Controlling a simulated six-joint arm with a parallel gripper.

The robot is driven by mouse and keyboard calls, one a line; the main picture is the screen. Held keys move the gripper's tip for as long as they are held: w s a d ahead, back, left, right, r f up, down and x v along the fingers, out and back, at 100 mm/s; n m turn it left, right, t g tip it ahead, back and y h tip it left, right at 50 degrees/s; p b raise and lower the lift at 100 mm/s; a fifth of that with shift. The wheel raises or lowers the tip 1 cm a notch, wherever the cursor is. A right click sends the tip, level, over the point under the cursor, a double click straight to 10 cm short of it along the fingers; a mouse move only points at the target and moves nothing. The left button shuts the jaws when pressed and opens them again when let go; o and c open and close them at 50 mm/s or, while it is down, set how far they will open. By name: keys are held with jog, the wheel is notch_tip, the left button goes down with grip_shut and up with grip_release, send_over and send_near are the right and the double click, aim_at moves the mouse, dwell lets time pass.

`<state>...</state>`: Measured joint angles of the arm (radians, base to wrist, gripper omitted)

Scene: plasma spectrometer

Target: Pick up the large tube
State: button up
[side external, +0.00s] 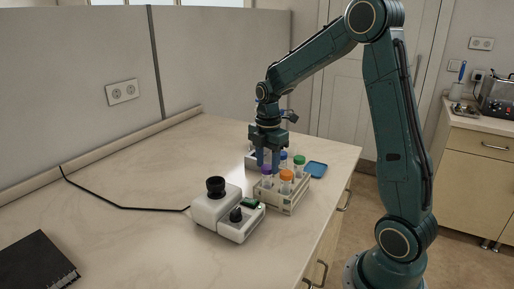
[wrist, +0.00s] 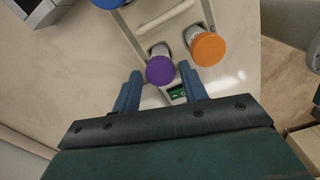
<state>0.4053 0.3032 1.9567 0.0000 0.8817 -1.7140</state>
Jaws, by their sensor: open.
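A pale rack (side external: 284,207) on the counter holds capped tubes. They are a purple-capped tube (side external: 266,171), an orange-capped tube (side external: 287,176), a green-capped tube (side external: 299,160) and a blue-capped tube (side external: 283,156). I cannot tell for sure which is the large one. My gripper (side external: 268,164) points down, open and empty, at the purple-capped tube. In the wrist view the purple cap (wrist: 160,70) lies between my fingertips (wrist: 160,74), with the orange cap (wrist: 208,49) to the right. I cannot tell whether the fingers reach down around the cap.
A white device (side external: 228,215) with black knobs stands left of the rack, its black cable (side external: 125,207) running left. A black notebook (side external: 35,262) lies at front left. The left counter is mostly clear.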

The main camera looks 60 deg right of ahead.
aim_at(267, 185)
jog(key=shift+f, duration=1.3)
grip_shut()
